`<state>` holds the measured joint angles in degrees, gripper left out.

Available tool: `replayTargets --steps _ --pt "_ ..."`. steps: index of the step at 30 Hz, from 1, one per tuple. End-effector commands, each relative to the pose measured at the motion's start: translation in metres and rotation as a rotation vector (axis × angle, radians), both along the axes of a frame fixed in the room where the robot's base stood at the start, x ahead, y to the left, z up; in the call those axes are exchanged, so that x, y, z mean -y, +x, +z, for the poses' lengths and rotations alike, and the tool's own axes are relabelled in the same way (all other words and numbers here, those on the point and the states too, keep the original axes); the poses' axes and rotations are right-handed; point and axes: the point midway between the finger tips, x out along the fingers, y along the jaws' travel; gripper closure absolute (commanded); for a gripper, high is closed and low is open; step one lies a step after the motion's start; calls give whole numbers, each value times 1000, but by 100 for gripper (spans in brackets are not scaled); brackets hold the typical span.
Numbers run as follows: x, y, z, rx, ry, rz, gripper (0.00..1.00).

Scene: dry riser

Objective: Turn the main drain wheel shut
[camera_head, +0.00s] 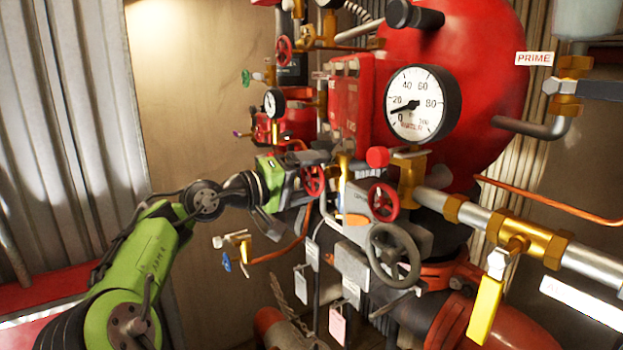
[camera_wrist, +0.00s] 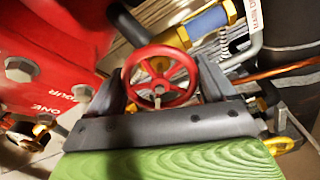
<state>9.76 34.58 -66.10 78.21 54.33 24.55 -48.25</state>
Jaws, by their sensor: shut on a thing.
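A small red spoked handwheel (camera_wrist: 160,62) sits between the two dark fingers of my gripper (camera_wrist: 165,85) in the wrist view. The fingers are shut on its rim from both sides. In the head view my gripper (camera_head: 304,176) is at the valve cluster, with this red wheel (camera_head: 313,181) at its fingers. A second red wheel (camera_head: 384,202) and a larger grey wheel (camera_head: 393,255) stand to the right, apart from my gripper. The valve body behind the held wheel is partly hidden.
A large gauge (camera_head: 416,104) and the red riser body (camera_head: 480,60) stand above and right. A yellow lever (camera_head: 485,309) and a silver pipe (camera_head: 530,240) are at the right. Hanging tags (camera_head: 338,326), a copper tube and a blue-handled tap (camera_head: 227,262) crowd below my gripper.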

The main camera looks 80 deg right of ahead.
Motion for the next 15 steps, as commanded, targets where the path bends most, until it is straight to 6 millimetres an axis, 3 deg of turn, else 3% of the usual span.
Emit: replayTargets --steps 15 --pt "0 0 0 368 -327 2 47"
